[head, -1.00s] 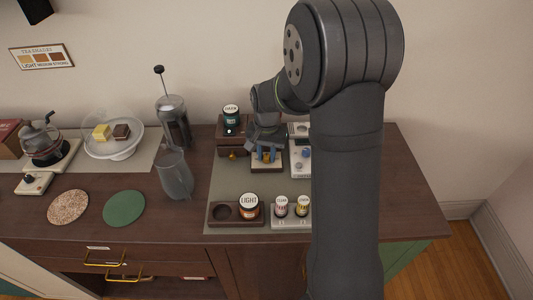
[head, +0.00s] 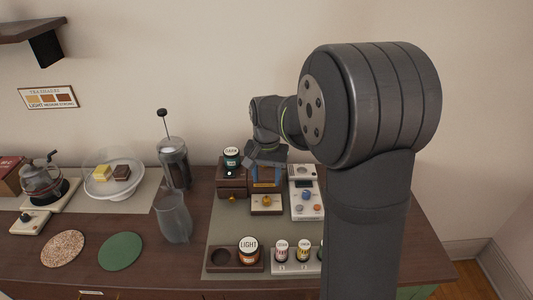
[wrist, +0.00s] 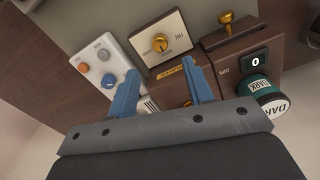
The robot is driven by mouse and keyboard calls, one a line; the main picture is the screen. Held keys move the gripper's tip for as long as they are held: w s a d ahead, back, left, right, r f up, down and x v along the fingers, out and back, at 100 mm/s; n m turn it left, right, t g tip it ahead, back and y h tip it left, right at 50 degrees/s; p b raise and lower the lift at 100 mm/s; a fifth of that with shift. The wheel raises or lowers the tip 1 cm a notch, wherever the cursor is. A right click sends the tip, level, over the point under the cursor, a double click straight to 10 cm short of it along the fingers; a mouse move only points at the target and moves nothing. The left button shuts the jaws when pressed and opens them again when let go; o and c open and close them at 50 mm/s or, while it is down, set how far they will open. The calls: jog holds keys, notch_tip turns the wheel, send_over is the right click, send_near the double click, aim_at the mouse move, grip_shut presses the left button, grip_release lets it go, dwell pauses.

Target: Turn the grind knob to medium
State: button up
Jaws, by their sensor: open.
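The grind knob (wrist: 159,44) is a small gold knob on a cream dial plate (wrist: 175,29) with printed marks too small to read surely. In the head view the knob (head: 266,201) sits on the front of the wood-based grinder unit. I cannot tell which mark its pointer faces. My gripper (wrist: 160,68) has two blue fingers, spread apart and empty. In the head view my gripper (head: 267,176) is above and behind the knob, clear of it.
A white panel (wrist: 101,67) with orange and blue knobs stands beside the dial. A wooden box with a 0 display (wrist: 256,61) and a DARK jar (wrist: 265,92) are on the other side. LIGHT jar (head: 248,250) and glass pitcher (head: 174,217) stand nearby.

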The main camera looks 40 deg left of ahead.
notch_tip(320, 180, up, 9)
send_over(266, 198)
jog(key=shift+d, duration=0.1)
jog(key=shift+f, duration=0.1)
dwell(0.5)
notch_tip(266, 198, down, 17)
jog(key=shift+f, duration=0.2)
dwell(0.4)
